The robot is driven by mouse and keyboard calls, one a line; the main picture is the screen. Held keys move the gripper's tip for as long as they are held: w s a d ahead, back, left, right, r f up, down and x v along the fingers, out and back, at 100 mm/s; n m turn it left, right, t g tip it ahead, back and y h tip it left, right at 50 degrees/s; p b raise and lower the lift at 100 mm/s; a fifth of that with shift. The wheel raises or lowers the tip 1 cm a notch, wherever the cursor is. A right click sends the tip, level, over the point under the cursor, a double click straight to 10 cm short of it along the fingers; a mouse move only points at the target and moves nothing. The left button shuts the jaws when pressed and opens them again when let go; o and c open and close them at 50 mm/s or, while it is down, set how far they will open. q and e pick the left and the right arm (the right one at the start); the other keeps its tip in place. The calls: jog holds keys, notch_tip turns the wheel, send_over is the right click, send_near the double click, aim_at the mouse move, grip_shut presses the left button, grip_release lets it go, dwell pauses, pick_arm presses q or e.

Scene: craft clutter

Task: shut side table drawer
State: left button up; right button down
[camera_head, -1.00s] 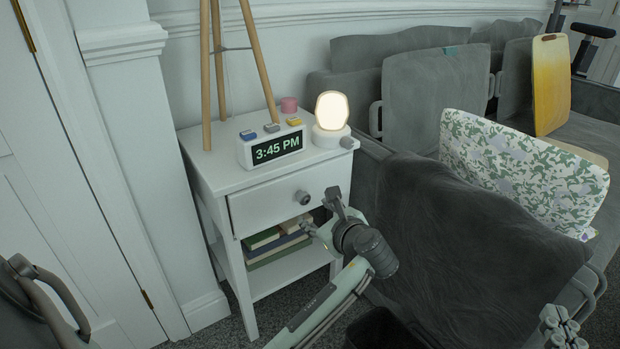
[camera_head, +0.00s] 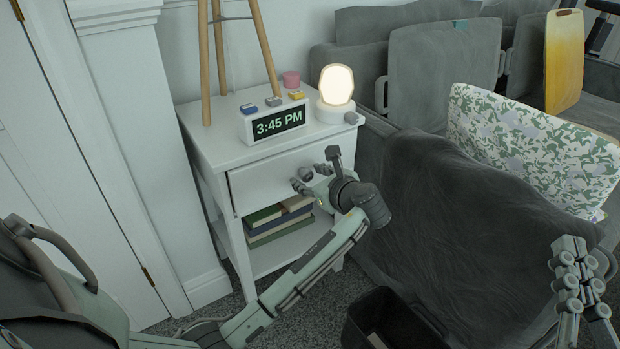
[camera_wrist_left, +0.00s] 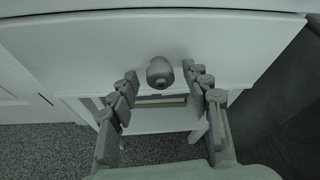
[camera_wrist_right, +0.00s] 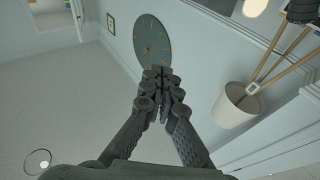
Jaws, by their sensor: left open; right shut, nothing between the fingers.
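The white side table (camera_head: 190,120) stands against the wall. Its drawer front (camera_head: 250,187) sits under the tabletop and looks near flush; I cannot tell whether a small gap is left. The round grey knob (camera_head: 305,173) is partly crowded by my left gripper (camera_head: 318,170), which is in front of the drawer. In the left wrist view the knob (camera_wrist_left: 160,72) shows between the open fingers (camera_wrist_left: 163,82), around its sides and apart from it. My right gripper (camera_head: 567,245) is shut and empty, far right of the table; in the right wrist view its fingertips (camera_wrist_right: 157,72) meet.
On the tabletop are a digital clock (camera_head: 275,123), a lit lamp (camera_head: 336,88) and small blocks. Books (camera_head: 278,222) lie on the lower shelf. A grey sofa (camera_head: 440,230) borders the table's right side. A dark bin (camera_head: 390,325) stands on the floor in front.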

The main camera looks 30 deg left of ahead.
pick_arm(q)
grip_shut()
dwell(0.3)
jog(key=shift+w+a+r+p, duration=0.2)
jog(key=shift+a+p, duration=0.3)
jog(key=shift+p, duration=0.35)
jog(key=shift+w+a+p, duration=0.2)
jog(key=shift+a+p, duration=0.25)
jog(key=shift+p, duration=0.15)
jog(key=shift+f, duration=0.15)
grip_release()
pick_arm(e)
jog(key=d+f+g+h, duration=0.2)
jog(key=f+g, duration=0.1)
jog(key=f, duration=0.3)
jog(key=d+f+g+h, duration=0.2)
jog(key=d+f+g, duration=0.1)
jog(key=f, duration=0.3)
jog(key=shift+w+d+f, duration=0.2)
jog(key=shift+w+d, duration=0.05)
jog(key=shift+w, duration=0.15)
